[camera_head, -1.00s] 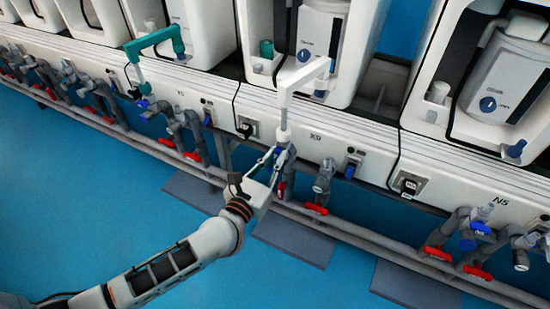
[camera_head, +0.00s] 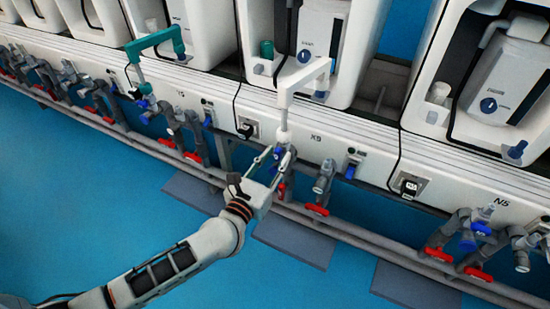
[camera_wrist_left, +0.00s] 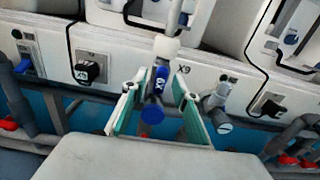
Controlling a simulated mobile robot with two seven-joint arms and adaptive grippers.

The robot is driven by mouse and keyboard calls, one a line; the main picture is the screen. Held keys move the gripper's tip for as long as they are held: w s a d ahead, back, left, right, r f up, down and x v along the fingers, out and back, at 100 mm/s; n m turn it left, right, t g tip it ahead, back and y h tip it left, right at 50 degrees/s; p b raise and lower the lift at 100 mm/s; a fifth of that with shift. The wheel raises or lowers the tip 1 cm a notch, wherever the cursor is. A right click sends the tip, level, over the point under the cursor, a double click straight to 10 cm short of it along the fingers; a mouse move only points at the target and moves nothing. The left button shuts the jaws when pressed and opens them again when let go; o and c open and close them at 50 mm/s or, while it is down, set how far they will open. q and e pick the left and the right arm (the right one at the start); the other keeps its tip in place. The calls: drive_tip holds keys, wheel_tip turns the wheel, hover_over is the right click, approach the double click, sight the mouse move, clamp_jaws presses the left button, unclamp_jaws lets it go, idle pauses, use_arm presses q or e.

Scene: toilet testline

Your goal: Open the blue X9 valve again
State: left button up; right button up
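The blue X9 valve (camera_head: 279,151) sits on the pipework below the white panel, under a white bent pipe. In the left wrist view its blue lever (camera_wrist_left: 160,80), marked X9, points up along the pipe, with a round blue end (camera_wrist_left: 152,114) facing me. My left gripper (camera_head: 277,154) reaches up to it from the lower left. In the wrist view my left gripper (camera_wrist_left: 158,108) is open, one finger on each side of the valve, with visible gaps. Whether a finger touches the valve is unclear. My right gripper is not in view.
A second grey pipe (camera_head: 323,182) stands right of the valve, with a red-handled valve (camera_head: 317,209) below it. A long horizontal pipe (camera_head: 365,233) runs under the row. White toilet units (camera_head: 300,50) stand above.

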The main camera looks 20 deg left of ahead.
use_arm(q)
drive_tip(key=s, duration=1.2)
drive_tip(key=shift+a, duration=0.25)
